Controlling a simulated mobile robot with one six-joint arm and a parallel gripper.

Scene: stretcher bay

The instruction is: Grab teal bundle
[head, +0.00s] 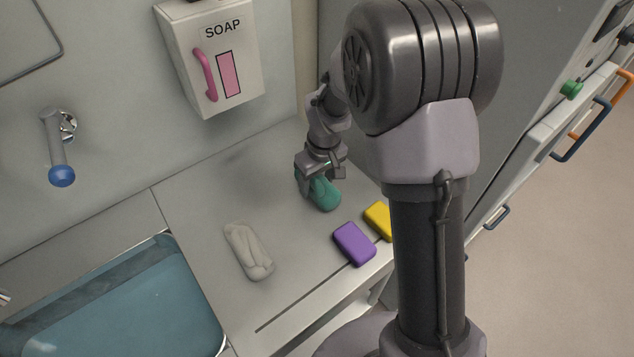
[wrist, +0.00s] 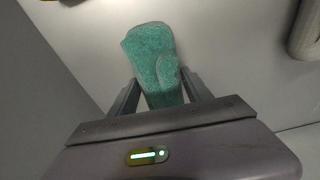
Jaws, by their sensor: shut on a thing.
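The teal bundle (head: 324,194) is at the back right of the grey counter, in the head view. My gripper (head: 318,178) reaches down onto it and is shut on it. In the wrist view the teal bundle (wrist: 153,62) sticks out beyond the two fingers of my gripper (wrist: 160,92), which press on its sides. Its near end is hidden by the gripper body. I cannot tell whether the bundle rests on the counter or hangs just above it.
A white bundle (head: 248,251), a purple block (head: 354,244) and a yellow block (head: 379,220) lie on the counter (head: 205,213). A sink (head: 120,300) is at the left. A soap dispenser (head: 210,60) hangs on the wall. Counter between the white and teal bundles is clear.

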